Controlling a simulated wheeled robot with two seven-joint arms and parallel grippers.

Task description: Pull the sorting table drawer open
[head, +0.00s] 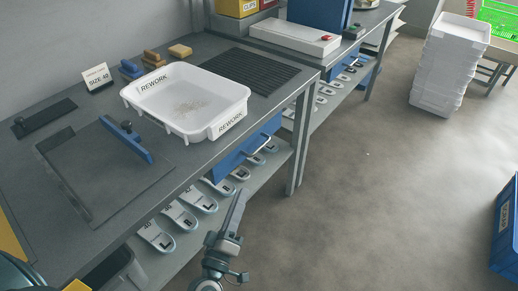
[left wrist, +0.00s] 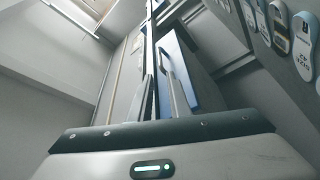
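The sorting table (head: 196,160) stands at the left of the head view. Its blue drawer (head: 228,163) sits under the front edge and looks shut, with a pale bar handle (head: 263,149) on its front. My left gripper (head: 242,193) is in front of the table, nearer me than the handle and apart from it in the head view. In the left wrist view the gripper (left wrist: 160,78) has its two fingers apart with nothing seen between them. The blue drawer front (left wrist: 187,65) lies beyond the fingertips. My right gripper is not in view.
A white REWORK tray (head: 186,129) stands on the table above the drawer. A lower shelf (head: 232,203) holds several insoles. A table leg (head: 300,140) stands right of the drawer. The floor (head: 350,200) in front is clear; a blue crate (head: 506,235) stands far right.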

